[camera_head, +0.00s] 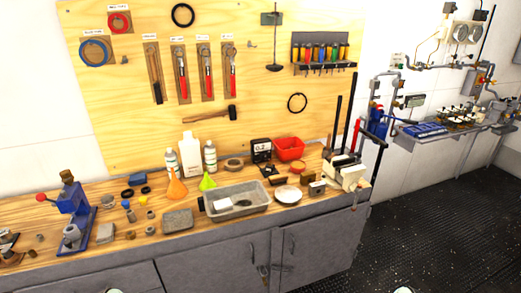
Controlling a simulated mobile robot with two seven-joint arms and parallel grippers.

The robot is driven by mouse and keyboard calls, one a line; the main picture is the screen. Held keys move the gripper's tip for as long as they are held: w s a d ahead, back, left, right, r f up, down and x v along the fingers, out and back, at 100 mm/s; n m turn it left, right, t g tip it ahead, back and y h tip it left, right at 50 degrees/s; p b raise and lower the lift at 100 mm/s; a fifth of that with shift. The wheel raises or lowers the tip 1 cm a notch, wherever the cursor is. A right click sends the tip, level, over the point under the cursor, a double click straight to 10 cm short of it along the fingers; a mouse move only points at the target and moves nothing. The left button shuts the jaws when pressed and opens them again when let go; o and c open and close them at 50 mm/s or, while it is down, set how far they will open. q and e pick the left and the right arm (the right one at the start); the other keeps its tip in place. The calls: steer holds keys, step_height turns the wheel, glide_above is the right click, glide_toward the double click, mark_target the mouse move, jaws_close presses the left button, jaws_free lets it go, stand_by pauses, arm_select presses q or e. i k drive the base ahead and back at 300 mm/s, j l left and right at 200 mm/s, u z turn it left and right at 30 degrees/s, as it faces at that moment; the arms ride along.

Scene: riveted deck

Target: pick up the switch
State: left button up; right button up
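I cannot single out the switch for sure at this size. Several small items lie on the wooden bench top, and one of them may be it. A small grey box-like piece (317,188) stands near the right end of the bench, beside a white dish. A black box with a pale label (261,150) stands at the back, left of the red bin. Neither gripper shows; only small pale rounded parts, perhaps of my arms, peek in at the bottom edge.
A grey metal tray (236,213), a white dish (288,195), a red bin (290,148), bottles (191,155) and a blue press (75,207) crowd the bench. Dark floor (440,225) is open at right.

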mark_target(269, 168)
steer(key=i+l, duration=0.3)
steer(key=l, duration=0.15)
steer(key=i+l+u, duration=0.1)
steer(key=i+l, duration=0.2)
steer(key=l, duration=0.15)
